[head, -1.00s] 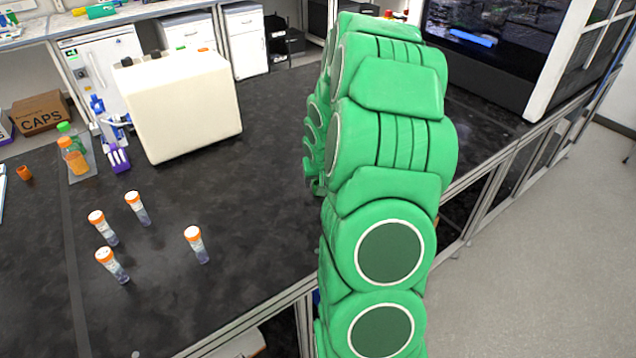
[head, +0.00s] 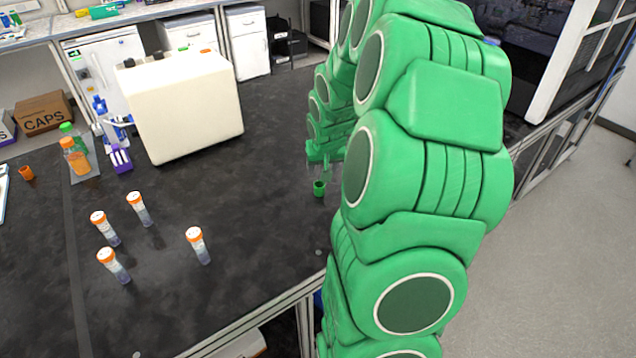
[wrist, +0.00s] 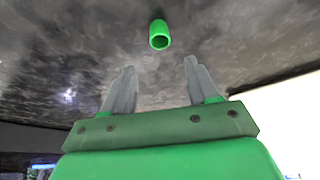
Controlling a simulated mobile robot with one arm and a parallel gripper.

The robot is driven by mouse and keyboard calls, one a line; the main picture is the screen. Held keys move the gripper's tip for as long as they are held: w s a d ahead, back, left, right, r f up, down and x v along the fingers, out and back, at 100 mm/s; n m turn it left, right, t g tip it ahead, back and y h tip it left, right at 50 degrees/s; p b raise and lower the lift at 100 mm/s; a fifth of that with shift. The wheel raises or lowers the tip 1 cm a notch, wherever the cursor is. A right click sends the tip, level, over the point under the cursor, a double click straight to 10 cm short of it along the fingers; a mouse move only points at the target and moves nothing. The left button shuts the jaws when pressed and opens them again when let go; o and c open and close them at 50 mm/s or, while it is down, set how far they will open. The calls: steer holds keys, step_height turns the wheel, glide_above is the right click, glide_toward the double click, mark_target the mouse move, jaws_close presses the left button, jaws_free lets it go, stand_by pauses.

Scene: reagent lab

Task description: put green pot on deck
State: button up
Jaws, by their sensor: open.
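The green pot (head: 319,188) is a small green cup standing on the black bench, just below my gripper (head: 321,166) in the head view. In the wrist view the green pot (wrist: 159,36) lies beyond the tips and about midway between the two grey fingers. My gripper (wrist: 160,64) is open and empty, with a gap between it and the pot. My green arm covers part of the bench in the head view. I cannot tell which surface is the deck.
Several orange-capped tubes (head: 197,245) stand at the front left of the bench. A large cream container (head: 190,105) stands behind them. A white-framed machine (head: 552,70) is at the upper right, partly behind my arm. The bench between the tubes and the pot is clear.

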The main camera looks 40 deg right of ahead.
steer(key=s+a+r+n+g, duration=0.1)
steer(key=s+a+r, duration=0.3)
steer(key=s+a, duration=0.5)
steer(key=s+a+r+n+g+y, duration=0.1)
steer(key=s+a+r+n+g, duration=0.1)
steer(key=s+a, duration=0.8)
steer(key=s+a+r+n+g+y, duration=0.1)
steer(key=s+a+r+n+g, duration=0.1)
steer(key=s+a+r, duration=0.4)
steer(key=s+a, duration=0.3)
steer(key=s, duration=0.4)
steer(key=shift+s+a+r+g, duration=0.25)
steer(key=shift+s+a+g, duration=0.1)
steer(key=shift+a+g, duration=0.05)
steer(key=shift+o, duration=0.5)
steer(key=shift+s+a, duration=0.1)
steer(key=shift+s, duration=0.2)
